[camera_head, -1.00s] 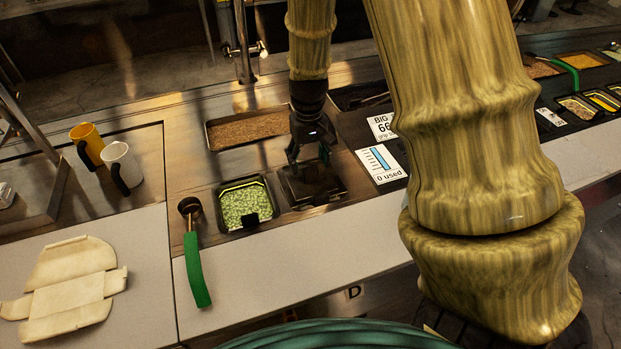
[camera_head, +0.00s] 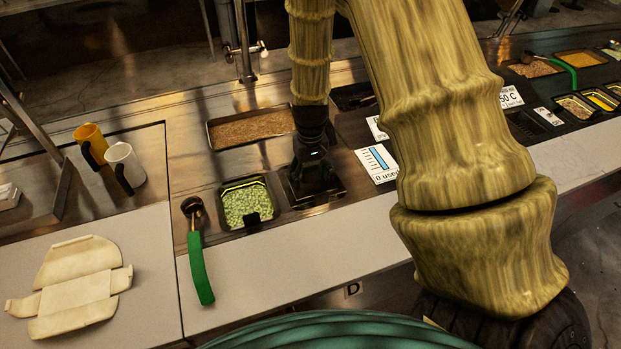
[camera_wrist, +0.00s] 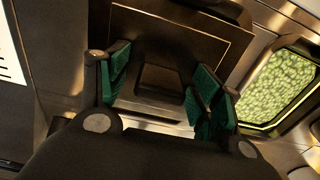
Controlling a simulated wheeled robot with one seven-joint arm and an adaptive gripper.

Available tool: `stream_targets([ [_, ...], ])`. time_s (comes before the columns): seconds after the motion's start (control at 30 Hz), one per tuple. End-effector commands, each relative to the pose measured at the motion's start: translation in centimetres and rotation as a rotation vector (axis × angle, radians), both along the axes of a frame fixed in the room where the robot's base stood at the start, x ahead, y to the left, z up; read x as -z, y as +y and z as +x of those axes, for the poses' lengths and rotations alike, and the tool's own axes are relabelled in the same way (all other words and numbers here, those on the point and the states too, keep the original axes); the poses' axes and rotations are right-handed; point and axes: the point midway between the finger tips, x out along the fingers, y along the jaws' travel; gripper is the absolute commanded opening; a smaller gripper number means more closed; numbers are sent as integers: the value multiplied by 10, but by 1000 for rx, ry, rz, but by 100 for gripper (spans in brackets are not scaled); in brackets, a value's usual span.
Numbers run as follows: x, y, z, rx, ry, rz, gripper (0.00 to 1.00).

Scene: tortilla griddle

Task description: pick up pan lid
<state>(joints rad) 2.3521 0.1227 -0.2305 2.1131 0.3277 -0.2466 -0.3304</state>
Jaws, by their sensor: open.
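The pan lid (camera_wrist: 206,36) is a dark flat metal plate set in the counter, with a raised dark block-like handle (camera_wrist: 160,84) at its middle. In the wrist view my gripper (camera_wrist: 163,88) is open, with one green-padded finger on each side of the handle. Gaps show between the pads and the handle, so I see no grip on it. In the head view my gripper (camera_head: 312,186) points down over the lid (camera_head: 334,195) and hides its handle and most of its surface.
A pan of green bits (camera_head: 244,200) lies just left of the lid. A green-handled ladle (camera_head: 199,265) is further left. A brown-filled tray (camera_head: 250,128) lies behind. A "0 used" card (camera_head: 376,163) is on the right. Two mugs (camera_head: 124,165) and a flattened tan carton (camera_head: 72,290) are far left.

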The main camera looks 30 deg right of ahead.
Motion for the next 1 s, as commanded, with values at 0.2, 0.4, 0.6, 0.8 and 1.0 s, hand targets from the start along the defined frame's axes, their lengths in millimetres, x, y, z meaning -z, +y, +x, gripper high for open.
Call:
stream_targets([
  [0.2, 0, 0, 0, 0, 0, 0, 51],
  [0.4, 0, 0, 0, 0, 0, 0, 14],
  [0.6, 0, 0, 0, 0, 0, 0, 13],
  [0.8, -5, 0, 0, -1, -1, 0, 13],
  [1.0, -23, 0, 0, -1, -2, -1, 13],
])
